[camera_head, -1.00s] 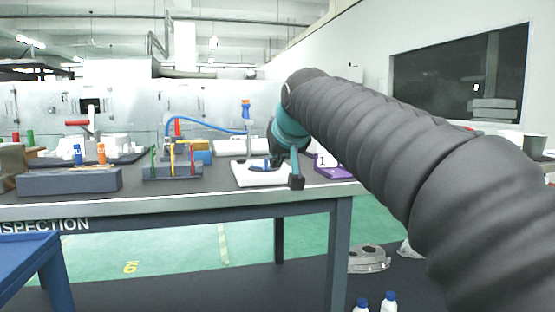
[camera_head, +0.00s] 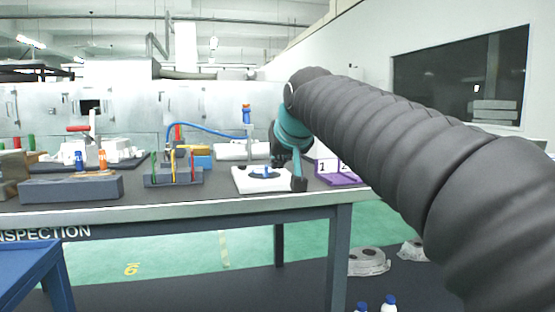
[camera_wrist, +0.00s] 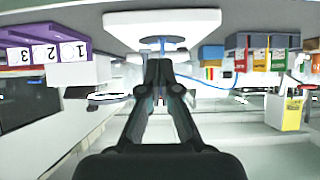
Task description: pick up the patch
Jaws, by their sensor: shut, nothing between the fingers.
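I cannot tell for sure which thing is the patch. A white block (camera_head: 242,182) stands near the table's front edge in the head view, with a dark round disc and a small blue piece (camera_head: 266,173) on top. The wrist view is upside down. It shows the white block (camera_wrist: 120,24) with a grey disc (camera_wrist: 176,42) and the blue piece close beyond the fingertips. My gripper (camera_wrist: 158,62) is shut, with its fingertips together and nothing seen between them. In the head view my wrist hides part of the area behind the block.
A purple holder with number cards (camera_head: 345,178) stands right of the block. A grey rack with coloured posts (camera_head: 172,179) and a long grey block (camera_head: 70,189) stand to the left. A blue hose (camera_head: 205,130) arches behind. Metal castings (camera_head: 367,262) lie on the floor.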

